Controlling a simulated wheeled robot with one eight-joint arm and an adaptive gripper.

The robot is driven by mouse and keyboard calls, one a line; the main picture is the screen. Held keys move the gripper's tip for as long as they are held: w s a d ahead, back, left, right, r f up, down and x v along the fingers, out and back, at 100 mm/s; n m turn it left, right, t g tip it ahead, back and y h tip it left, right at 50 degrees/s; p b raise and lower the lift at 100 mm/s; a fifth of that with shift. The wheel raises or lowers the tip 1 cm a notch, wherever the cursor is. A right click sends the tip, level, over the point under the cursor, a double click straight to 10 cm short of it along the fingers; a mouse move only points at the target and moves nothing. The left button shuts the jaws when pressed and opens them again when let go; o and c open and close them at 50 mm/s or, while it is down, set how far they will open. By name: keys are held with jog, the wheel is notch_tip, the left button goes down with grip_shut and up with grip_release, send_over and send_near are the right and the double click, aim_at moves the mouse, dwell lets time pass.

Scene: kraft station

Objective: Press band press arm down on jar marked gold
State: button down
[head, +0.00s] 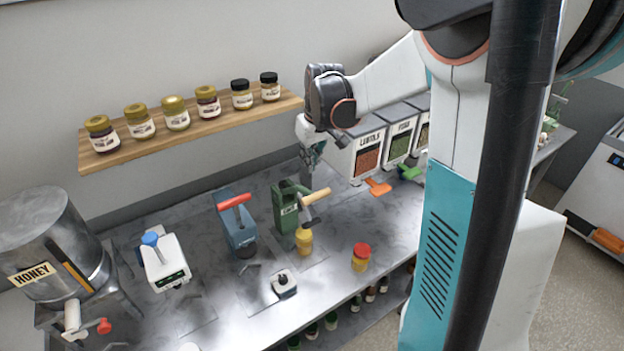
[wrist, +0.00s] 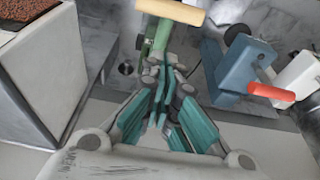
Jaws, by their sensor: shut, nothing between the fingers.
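A green press (head: 286,207) stands on the steel bench, its arm ending in a pale wooden handle (head: 316,196). Its front label is too small to read. A yellow jar (head: 304,240) stands upright below the handle; I cannot read any mark on it. In the wrist view the green press (wrist: 160,38) and wooden handle (wrist: 170,11) are ahead of the fingers, and the jar is not clearly visible. My gripper (head: 312,166) is shut and empty, above and behind the press; its teal fingers also show in the wrist view (wrist: 162,88).
A blue press (head: 241,238) with a red handle stands left of the green one. A red-lidded jar (head: 361,257) stands to the right. Labelled bins (head: 368,160) stand behind on the right. A wall shelf (head: 190,128) holds several jars. A honey tank (head: 55,245) is far left.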

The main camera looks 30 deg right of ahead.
send_over(310, 191)
jog(key=f, duration=0.5)
jog(key=shift+s+p, duration=0.2)
jog(key=shift+p, duration=0.1)
jog(key=shift+s+f, duration=0.4)
jog(key=shift+f, duration=0.2)
